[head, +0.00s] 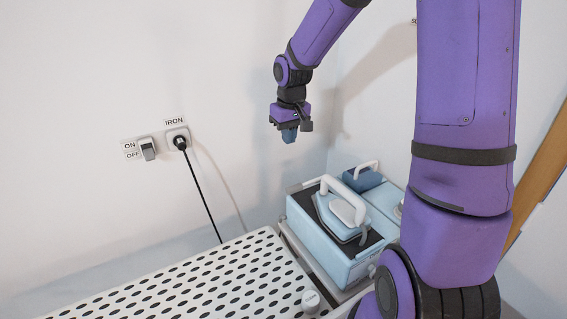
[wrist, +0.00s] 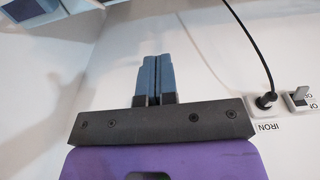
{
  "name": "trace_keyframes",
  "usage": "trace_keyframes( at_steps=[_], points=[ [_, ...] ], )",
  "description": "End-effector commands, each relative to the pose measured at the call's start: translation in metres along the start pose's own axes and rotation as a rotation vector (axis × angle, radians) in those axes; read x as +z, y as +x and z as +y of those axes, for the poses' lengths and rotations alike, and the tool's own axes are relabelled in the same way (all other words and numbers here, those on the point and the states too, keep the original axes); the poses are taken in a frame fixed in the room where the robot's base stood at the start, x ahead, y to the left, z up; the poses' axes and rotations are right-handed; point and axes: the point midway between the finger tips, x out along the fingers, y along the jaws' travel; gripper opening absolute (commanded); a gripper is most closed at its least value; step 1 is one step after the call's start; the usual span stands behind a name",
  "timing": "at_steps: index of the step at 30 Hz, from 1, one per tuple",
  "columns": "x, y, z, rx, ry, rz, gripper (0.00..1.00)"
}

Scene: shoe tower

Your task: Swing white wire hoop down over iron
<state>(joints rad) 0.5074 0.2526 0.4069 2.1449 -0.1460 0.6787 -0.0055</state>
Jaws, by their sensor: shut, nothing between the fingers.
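The light blue iron (head: 335,222) rests on top of a blue and white base unit (head: 340,262). A thick white bar (head: 345,198) arches over the iron; I cannot tell whether it is the iron's handle or the wire hoop. A smaller white loop (head: 367,165) stands up over a dark blue part at the unit's back. My gripper (head: 289,136) hangs in the air, up and to the left of the iron and apart from it. Its blue fingers point down and are shut with nothing between them, as the wrist view also shows (wrist: 155,78).
A perforated white ironing board (head: 190,285) fills the lower left, with a round white knob (head: 310,298) at its right end. On the wall are an ON/OFF switch (head: 147,148) and the iron's socket with a black plug (head: 180,142) and hanging cord. Air around my gripper is clear.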

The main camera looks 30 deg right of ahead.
Motion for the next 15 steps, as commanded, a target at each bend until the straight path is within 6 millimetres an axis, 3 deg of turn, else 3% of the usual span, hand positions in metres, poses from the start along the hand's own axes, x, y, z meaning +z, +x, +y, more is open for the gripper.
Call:
trace_keyframes(
  at_steps=[5,15],
  points=[
    [0.001,0.018,0.0,-0.002,-0.001,-0.006,0.0],
    [0.001,0.081,-0.001,-0.001,-0.002,-0.006,0.0]
  ],
)
